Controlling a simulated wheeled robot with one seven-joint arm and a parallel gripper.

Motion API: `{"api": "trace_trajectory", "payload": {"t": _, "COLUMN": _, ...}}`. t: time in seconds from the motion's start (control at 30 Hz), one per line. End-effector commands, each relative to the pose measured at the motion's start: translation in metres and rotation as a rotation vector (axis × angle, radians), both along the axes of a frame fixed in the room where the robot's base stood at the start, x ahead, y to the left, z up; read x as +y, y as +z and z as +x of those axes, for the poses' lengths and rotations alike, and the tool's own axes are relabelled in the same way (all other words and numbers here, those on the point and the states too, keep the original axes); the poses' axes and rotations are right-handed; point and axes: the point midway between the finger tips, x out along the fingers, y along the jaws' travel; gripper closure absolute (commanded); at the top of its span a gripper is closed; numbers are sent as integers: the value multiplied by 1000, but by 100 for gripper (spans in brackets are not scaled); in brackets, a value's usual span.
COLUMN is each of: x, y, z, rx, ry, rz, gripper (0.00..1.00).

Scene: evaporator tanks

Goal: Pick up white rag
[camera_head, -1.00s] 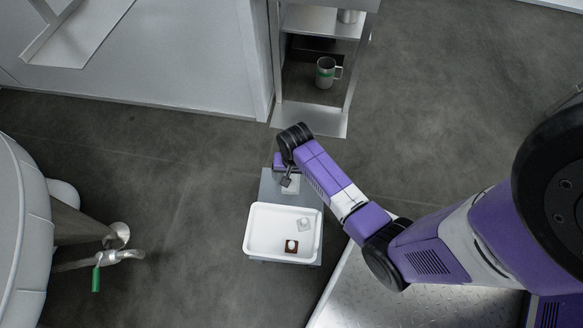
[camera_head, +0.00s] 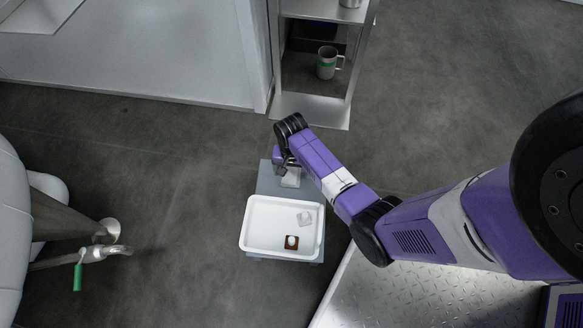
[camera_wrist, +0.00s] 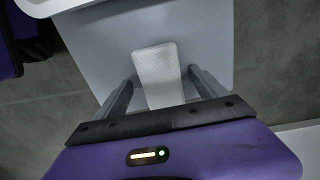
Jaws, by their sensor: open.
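The white rag (camera_wrist: 155,72) lies as a pale folded strip on the grey stand (camera_wrist: 205,45) in the wrist view. In the head view the rag (camera_head: 292,180) shows as a small light patch just behind the white tray, partly hidden by my arm. My gripper (camera_wrist: 160,82) is open in the wrist view, with one finger on each side of the rag and a gap on both sides. In the head view my gripper (camera_head: 285,163) is above the rear part of the stand. I cannot tell how high the fingertips are above it.
A metal shelf (camera_head: 310,110) with a green-banded mug (camera_head: 327,63) stands behind. A tank pipe with a green handle (camera_head: 78,277) is at left.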

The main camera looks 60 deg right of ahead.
Motion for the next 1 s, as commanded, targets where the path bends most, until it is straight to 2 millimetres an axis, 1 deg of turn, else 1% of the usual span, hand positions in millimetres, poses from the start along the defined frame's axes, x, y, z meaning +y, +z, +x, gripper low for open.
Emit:
{"api": "trace_trajectory", "payload": {"t": 0.03, "x": 0, "y": -2, "z": 0, "rx": -1, "ry": 0, "rz": -1, "gripper": 18}}
{"api": "trace_trajectory", "payload": {"t": 0.2, "x": 0, "y": -1, "z": 0, "rx": -1, "ry": 0, "rz": -1, "gripper": 18}}
{"api": "trace_trajectory", "payload": {"t": 0.23, "x": 0, "y": -1, "z": 0, "rx": -1, "ry": 0, "rz": -1, "gripper": 22}}
{"api": "trace_trajectory", "payload": {"t": 0.37, "x": 0, "y": -1, "z": 0, "rx": -1, "ry": 0, "rz": -1, "gripper": 48}}
{"api": "trace_trajectory", "payload": {"t": 0.4, "x": 0, "y": -1, "z": 0, "rx": 0, "ry": 0, "rz": -1, "gripper": 55}}
{"api": "trace_trajectory", "payload": {"t": 0.47, "x": 0, "y": -1, "z": 0, "rx": -1, "ry": 0, "rz": -1, "gripper": 67}}
{"api": "trace_trajectory", "payload": {"t": 0.5, "x": 0, "y": -1, "z": 0, "rx": -1, "ry": 0, "rz": -1, "gripper": 75}}
{"api": "trace_trajectory", "payload": {"t": 0.57, "x": 0, "y": -1, "z": 0, "rx": -1, "ry": 0, "rz": -1, "gripper": 86}}
{"api": "trace_trajectory", "payload": {"t": 0.83, "x": 0, "y": 1, "z": 0, "rx": -1, "ry": 0, "rz": -1, "gripper": 86}}
{"api": "trace_trajectory", "payload": {"t": 1.0, "x": 0, "y": 13, "z": 0, "rx": -1, "ry": 0, "rz": -1, "gripper": 86}}
